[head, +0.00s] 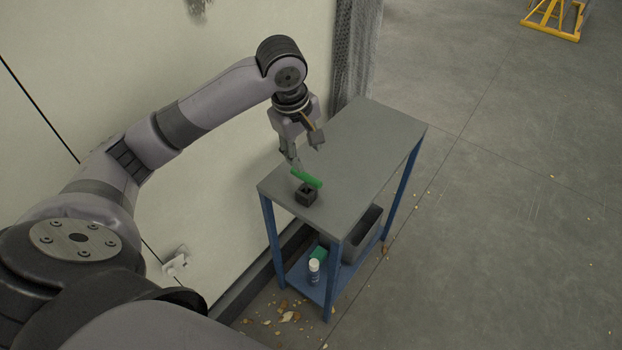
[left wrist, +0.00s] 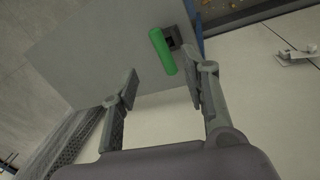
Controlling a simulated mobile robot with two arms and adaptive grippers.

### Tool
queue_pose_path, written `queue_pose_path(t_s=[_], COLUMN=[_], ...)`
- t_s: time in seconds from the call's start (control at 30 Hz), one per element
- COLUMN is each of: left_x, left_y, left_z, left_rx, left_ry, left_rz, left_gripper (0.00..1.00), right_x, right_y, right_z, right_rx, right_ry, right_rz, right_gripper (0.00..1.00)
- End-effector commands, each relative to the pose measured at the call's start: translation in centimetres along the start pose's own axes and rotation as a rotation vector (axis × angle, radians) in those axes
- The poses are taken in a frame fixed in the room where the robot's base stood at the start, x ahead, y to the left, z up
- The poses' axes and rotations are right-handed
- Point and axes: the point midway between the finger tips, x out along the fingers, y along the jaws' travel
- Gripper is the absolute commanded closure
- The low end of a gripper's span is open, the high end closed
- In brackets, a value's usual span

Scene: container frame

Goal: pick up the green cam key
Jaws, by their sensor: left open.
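The green cam key (head: 306,179) stands out from a small dark block (head: 306,196) near the front left corner of the table top. Its green bar also shows in the left wrist view (left wrist: 162,50), with the dark block (left wrist: 173,38) partly behind it. My left gripper (head: 305,153) is open and empty, above the table just behind the key. In the left wrist view its fingers (left wrist: 163,86) are spread apart, and the green bar lies ahead of and between the tips, apart from both. My right gripper is not in view.
The grey table (head: 365,145) has blue legs and its top is otherwise bare. Its lower shelf holds a grey bin (head: 362,236), a white bottle (head: 314,270) and a green item (head: 319,253). A pale wall (head: 215,190) stands close on the left.

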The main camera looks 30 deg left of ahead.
Motion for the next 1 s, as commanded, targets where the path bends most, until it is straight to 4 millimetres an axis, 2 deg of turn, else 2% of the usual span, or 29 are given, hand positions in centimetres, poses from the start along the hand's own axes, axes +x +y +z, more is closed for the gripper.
queue_pose_path(t_s=[0.03, 0.1, 0.23, 0.37, 0.7, 0.83, 1.0], left_x=[-1.4, -2.6, -2.8, -0.6, 6.6, 8.2, 9.2], left_y=[0.2, 0.1, 0.1, -0.1, -0.2, -0.1, -0.1], left_z=[-1.1, -1.9, -2.3, -2.3, -2.4, -2.4, -2.4], left_rx=[-0.07, -0.142, -0.199, -0.202, -0.2, -0.199, -0.198], left_ry=[0.011, 0.015, 0.015, 0.014, 0.014, 0.013, 0.014], left_rz=[-0.004, -0.013, -0.021, -0.025, -0.023, -0.019, -0.019], left_gripper=[0.58, 0.58, 0.58, 0.58, 0.58, 0.58, 0.58], right_x=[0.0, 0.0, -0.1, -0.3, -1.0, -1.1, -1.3], right_y=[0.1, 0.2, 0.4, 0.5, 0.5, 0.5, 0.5], right_z=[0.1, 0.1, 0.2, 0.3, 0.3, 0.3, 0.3], right_rx=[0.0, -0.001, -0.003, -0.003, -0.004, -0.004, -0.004], right_ry=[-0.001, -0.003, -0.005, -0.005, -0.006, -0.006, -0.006], right_rz=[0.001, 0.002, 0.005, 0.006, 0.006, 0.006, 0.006], right_gripper=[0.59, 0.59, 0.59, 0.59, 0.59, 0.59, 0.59])
